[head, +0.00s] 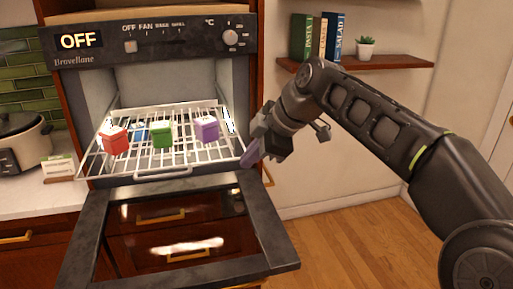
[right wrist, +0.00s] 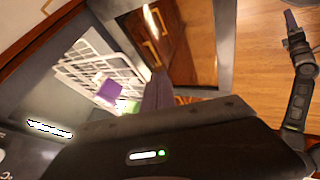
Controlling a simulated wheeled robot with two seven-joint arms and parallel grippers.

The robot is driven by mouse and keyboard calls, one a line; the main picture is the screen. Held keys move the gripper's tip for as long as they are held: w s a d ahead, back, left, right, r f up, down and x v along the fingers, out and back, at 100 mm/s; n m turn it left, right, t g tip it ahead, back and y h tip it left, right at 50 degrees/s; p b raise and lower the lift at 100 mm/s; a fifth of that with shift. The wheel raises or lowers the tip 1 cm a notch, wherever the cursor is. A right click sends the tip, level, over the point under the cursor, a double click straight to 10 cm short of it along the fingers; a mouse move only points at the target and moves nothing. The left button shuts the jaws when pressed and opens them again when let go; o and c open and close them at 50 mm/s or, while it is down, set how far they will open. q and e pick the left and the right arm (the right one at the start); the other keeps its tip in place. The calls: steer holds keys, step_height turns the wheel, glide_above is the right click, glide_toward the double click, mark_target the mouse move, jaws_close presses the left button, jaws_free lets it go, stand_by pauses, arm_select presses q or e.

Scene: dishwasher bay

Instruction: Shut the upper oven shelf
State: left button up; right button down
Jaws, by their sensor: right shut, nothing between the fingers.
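The upper oven shelf (head: 183,172) is a light wire rack pulled out of the oven cavity above the lowered door. It carries a red block (head: 115,141), a green block (head: 161,134), a purple block (head: 207,130) and a blue item behind them. In the right wrist view the rack (right wrist: 85,68) shows at the left. My right gripper (head: 250,155) is shut and empty at the rack's right front corner; I cannot tell whether it touches. Its purple fingers (right wrist: 157,92) show in the wrist view. My left gripper (right wrist: 290,20) is small at the wrist view's upper right; its jaws are unclear.
The oven door (head: 85,245) hangs open with dark glass below the rack. The control panel (head: 150,41) reads OFF. A cooker (head: 22,150) stands on the left counter. A wall shelf (head: 385,63) with books and a plant is behind my right arm. Wooden floor is clear at right.

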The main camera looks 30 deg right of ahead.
arm_select(q)
steer(key=shift+s+r+p, duration=0.15)
steer(key=shift+r+p, duration=1.1)
steer(key=shift+p, duration=0.05)
arm_select(e)
steer(key=w+f, duration=0.4)
steer(key=w, duration=0.2)
steer(key=shift+w, duration=0.3)
steer(key=shift+w+a, duration=0.1)
